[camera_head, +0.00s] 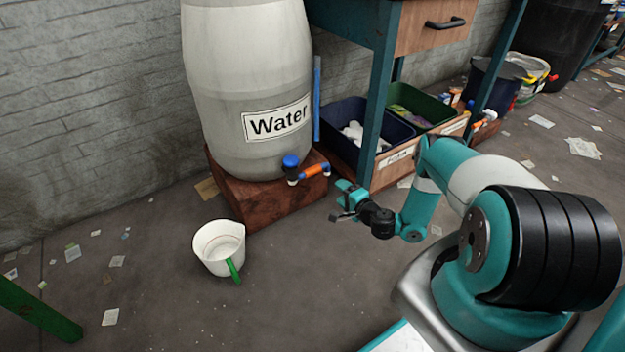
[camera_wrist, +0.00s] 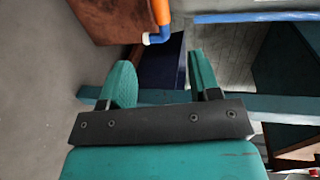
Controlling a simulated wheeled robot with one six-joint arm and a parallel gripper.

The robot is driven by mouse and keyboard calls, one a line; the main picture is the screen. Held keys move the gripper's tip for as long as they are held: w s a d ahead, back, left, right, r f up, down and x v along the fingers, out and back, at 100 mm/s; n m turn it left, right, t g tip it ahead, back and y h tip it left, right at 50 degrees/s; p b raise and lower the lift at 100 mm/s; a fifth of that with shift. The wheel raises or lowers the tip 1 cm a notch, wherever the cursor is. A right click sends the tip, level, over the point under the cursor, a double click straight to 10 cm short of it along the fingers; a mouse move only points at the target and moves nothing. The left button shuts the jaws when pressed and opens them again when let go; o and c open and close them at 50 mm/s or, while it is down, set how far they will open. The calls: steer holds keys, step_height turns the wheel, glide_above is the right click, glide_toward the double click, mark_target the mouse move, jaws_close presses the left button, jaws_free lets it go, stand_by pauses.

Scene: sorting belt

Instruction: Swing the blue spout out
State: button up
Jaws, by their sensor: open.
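A grey barrel labelled Water (camera_head: 248,90) stands on a reddish-brown block (camera_head: 255,200). In the wrist view the blue spout (camera_wrist: 157,36), with a white mouth pointing left, hangs from the orange pipe (camera_wrist: 161,10), beyond the fingertips. My gripper (camera_head: 343,201) is open and empty, right of and below the spout, apart from it. Its two teal fingers show in the wrist view (camera_wrist: 161,68).
A white mug (camera_head: 218,245) with a green handle stands on the floor left of the block. A workbench leg (camera_head: 378,95) and bins (camera_head: 345,118) stand behind my gripper. A green bar (camera_head: 38,308) lies at lower left. Floor between is mostly clear.

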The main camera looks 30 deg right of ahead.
mark_target(315, 173)
steer(key=w+f+b, duration=0.1)
steer(key=w+b, duration=0.3)
steer(key=w, duration=0.1)
steer(key=w+f+b, duration=0.1)
steer(key=w+b, duration=0.4)
steer(key=w+f+b, duration=0.1)
steer(key=w+b, duration=0.3)
steer(key=w, duration=0.1)
steer(key=shift+w+a+f, duration=0.2)
steer(key=shift+w+a, duration=0.15)
steer(key=shift+w+b, duration=0.35)
steer(key=shift+w, duration=0.25)
jaws_close()
